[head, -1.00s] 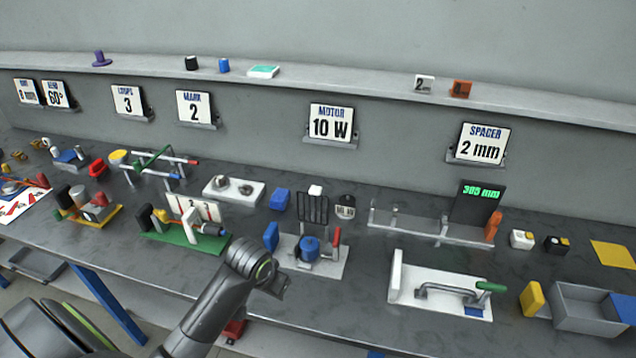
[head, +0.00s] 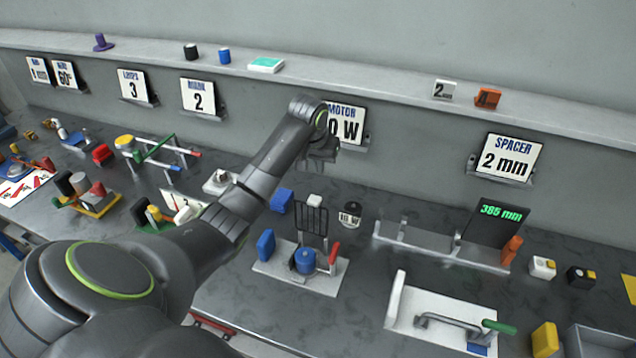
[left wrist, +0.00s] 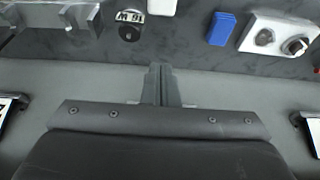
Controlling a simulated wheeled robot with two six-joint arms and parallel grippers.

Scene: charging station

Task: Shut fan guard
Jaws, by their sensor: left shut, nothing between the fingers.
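The fan guard (head: 311,216) is a black barred grille with a white block (head: 315,200) at its top. It stands upright behind a blue round part (head: 305,260) on a light grey base plate (head: 325,279). A blue block (head: 265,245) and a red lever (head: 334,252) flank it. My left gripper (head: 318,166) is raised above and behind the guard, in front of the motor card. In the left wrist view its fingers (left wrist: 160,86) are together and empty. The guard does not show in that view. My right gripper is out of view.
A black-and-white weight-like cylinder (head: 350,214) and a blue block (head: 282,201) stand behind the guard. My left arm covers part of the green fixture and the white knob block (head: 218,183).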

